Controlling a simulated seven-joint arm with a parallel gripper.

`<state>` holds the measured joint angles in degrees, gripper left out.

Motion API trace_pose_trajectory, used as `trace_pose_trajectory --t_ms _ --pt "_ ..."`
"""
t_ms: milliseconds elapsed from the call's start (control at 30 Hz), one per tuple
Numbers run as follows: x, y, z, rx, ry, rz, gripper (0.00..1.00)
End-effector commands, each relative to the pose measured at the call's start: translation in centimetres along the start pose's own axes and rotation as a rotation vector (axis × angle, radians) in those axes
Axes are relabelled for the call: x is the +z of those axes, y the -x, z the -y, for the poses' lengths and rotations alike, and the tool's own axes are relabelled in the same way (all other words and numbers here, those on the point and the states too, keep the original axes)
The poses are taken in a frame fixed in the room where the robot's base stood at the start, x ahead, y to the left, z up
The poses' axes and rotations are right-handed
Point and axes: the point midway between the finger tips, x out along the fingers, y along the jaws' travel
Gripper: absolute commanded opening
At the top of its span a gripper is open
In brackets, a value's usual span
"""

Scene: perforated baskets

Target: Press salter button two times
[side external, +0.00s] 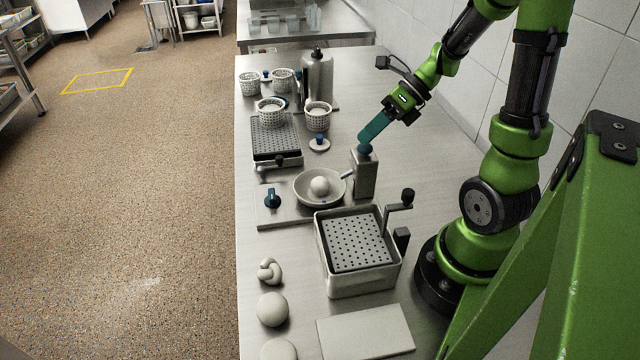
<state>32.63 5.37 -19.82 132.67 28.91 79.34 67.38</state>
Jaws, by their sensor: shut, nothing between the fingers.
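The salter (365,177) is an upright grey box-shaped dispenser near the middle of the steel counter. Its blue button (364,150) is on top. My gripper (367,141) comes down at a slant from the upper right, with its teal fingers shut and empty. The fingertips are right at the top of the button. I cannot tell whether they touch it or whether the button is pressed down.
A pan (311,199) with a white ball stands left of the salter on a plate with a blue knob (272,198). A perforated basket fryer (330,276) with a crank is in front. Baskets (271,116) and a tall bottle (317,78) stand behind. A white board (395,345) lies nearest.

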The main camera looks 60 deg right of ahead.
Motion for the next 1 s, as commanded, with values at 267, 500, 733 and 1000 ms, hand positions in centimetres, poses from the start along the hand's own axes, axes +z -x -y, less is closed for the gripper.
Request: trace_pose_trajectory --t_ms 267,500,733,1000 --pt "0.7 1.1 -0.8 -0.001 0.002 0.0 0.0" --pt "0.8 1.1 -0.8 -0.001 0.0 0.001 0.0" --pt "1.4 1.9 -1.4 -0.002 0.004 0.002 0.0" --pt "2.8 3.8 -2.7 -0.002 0.004 0.002 0.0"
